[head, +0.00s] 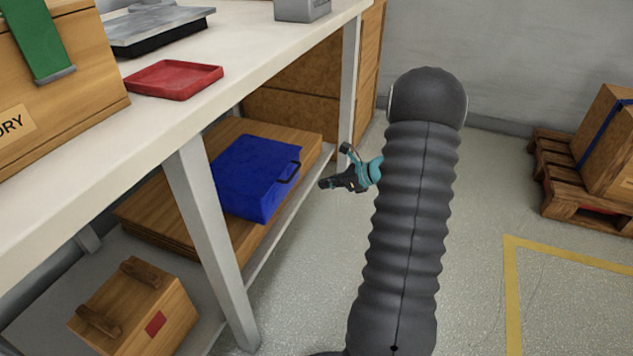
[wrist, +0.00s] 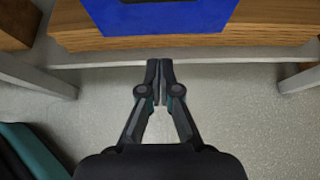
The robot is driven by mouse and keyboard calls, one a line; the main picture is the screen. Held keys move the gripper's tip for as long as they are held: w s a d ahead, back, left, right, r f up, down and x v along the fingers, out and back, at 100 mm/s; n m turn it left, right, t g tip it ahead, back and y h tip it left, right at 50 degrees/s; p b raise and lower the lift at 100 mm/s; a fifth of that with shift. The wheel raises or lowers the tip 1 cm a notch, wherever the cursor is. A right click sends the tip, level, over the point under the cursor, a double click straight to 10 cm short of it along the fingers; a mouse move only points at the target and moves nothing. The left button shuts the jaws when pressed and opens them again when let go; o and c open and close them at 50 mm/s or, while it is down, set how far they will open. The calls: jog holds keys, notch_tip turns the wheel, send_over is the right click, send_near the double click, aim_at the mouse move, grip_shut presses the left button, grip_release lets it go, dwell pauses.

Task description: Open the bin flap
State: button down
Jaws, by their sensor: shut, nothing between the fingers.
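A blue bin (head: 250,172) lies on wooden boards on the lower shelf of the workbench. A dark bar handle (head: 289,173) is on its right-hand face, and no opening shows in the bin. My gripper (head: 326,184) is out in front of that face, a short way to the right of the handle and apart from it.
The white workbench (head: 160,138) has legs (head: 210,230) on both sides of the bin. A red tray (head: 174,79) is on top. A wooden box (head: 140,310) stands low at the left. A pallet (head: 575,190) is at the right. The floor (head: 475,210) between is clear.

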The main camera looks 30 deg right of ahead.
jog(key=b+x, duration=0.1)
jog(key=x, duration=0.8)
jog(key=shift+w+a+r, duration=0.1)
jog(key=shift+r, duration=0.9)
jog(key=shift+w+a+r, duration=0.1)
jog(key=shift+w+r, duration=0.05)
jog(key=shift+r, duration=0.85)
